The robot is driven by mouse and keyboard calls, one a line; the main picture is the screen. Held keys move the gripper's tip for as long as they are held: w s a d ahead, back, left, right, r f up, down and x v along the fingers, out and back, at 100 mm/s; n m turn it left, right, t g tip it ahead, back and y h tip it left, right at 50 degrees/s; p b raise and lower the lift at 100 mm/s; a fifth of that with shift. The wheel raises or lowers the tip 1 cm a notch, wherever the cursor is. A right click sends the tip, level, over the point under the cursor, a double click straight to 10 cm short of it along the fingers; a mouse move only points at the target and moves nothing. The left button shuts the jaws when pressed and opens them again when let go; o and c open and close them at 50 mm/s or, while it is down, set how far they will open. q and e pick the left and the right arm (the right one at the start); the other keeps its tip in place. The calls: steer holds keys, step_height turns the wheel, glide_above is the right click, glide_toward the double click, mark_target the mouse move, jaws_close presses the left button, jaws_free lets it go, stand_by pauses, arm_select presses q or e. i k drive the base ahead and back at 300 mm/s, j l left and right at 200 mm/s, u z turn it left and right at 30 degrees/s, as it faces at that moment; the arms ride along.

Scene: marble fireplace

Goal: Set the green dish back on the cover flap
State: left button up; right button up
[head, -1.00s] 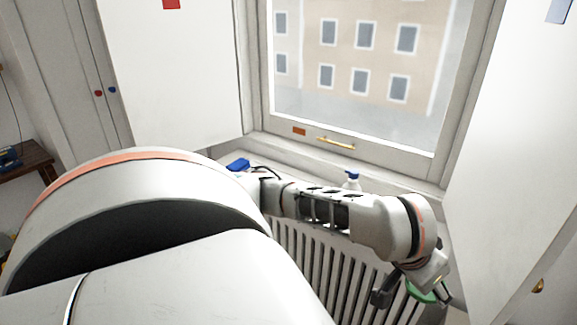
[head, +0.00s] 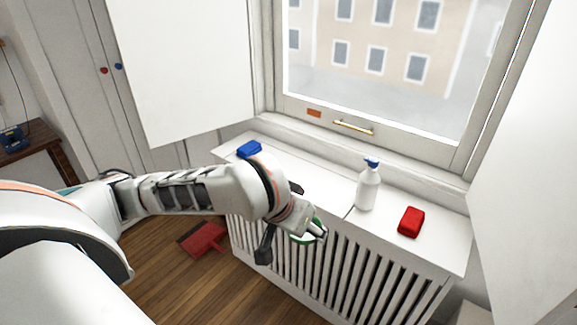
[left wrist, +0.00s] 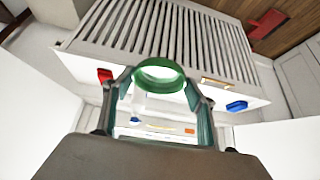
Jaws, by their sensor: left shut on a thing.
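The green dish (head: 303,240) is held in my left gripper (head: 300,236). In the left wrist view the round dish (left wrist: 160,64) sits between the two fingers, which are shut on it. In the head view it shows just in front of the radiator cover's front edge; its height above the cover is hard to tell. The white cover top has a seam; its left part, seemingly the cover flap (head: 308,170), looks flat and bare in the middle. A brass handle (left wrist: 215,83) shows on that side in the left wrist view. My right gripper is not in view.
A blue block (head: 249,149) lies at the cover's left end. A white spray bottle (head: 368,190) and a red block (head: 411,222) stand right of the seam. The window and its shutters rise behind and beside. A red dustpan (head: 202,239) lies on the floor.

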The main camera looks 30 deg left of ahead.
mark_target(291, 171)
steer(key=i+j, duration=0.6)
steer(key=i, duration=0.15)
